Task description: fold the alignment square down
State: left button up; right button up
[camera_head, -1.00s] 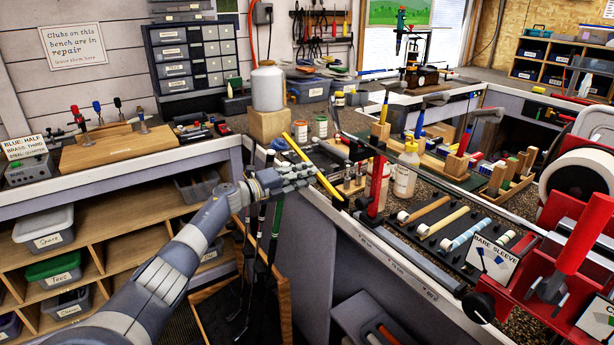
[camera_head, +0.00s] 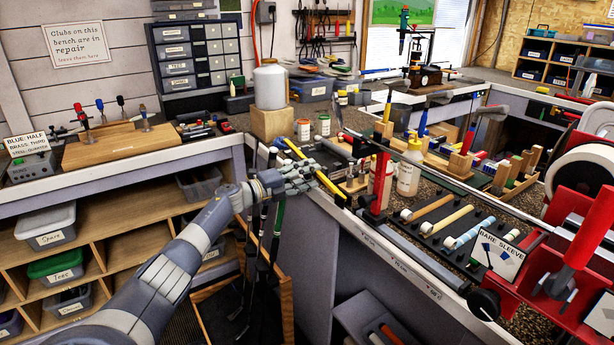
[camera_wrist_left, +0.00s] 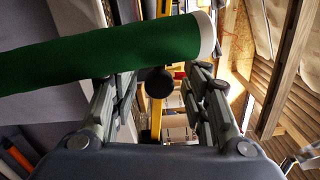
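The alignment square is most likely the yellow bar (camera_head: 328,184) at the front edge of the bench, slanting down to the right in the head view. In the left wrist view a yellow bar (camera_wrist_left: 157,116) with a round black knob (camera_wrist_left: 159,82) shows between the fingers. My left gripper (camera_head: 312,168) is at the bar's middle; its fingers (camera_wrist_left: 158,92) are apart. I cannot tell whether they touch the bar. A green club grip (camera_wrist_left: 100,55) with a pale end crosses the wrist view and hides part of the fingertips. My right gripper is not in view.
Clubs (camera_head: 277,222) stand below my left gripper. A red post (camera_head: 379,183), a squeeze bottle (camera_head: 409,168) and a rack of grips (camera_head: 450,222) crowd the bench to the right. A white jar (camera_head: 270,87) stands on a wooden block behind.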

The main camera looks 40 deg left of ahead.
pick_arm(q)
jog(key=shift+s+a+f, duration=0.15)
jog(key=shift+s+a, duration=0.15)
jog(key=shift+s, duration=0.3)
jog(key=v, duration=1)
jog(key=shift+s, duration=0.35)
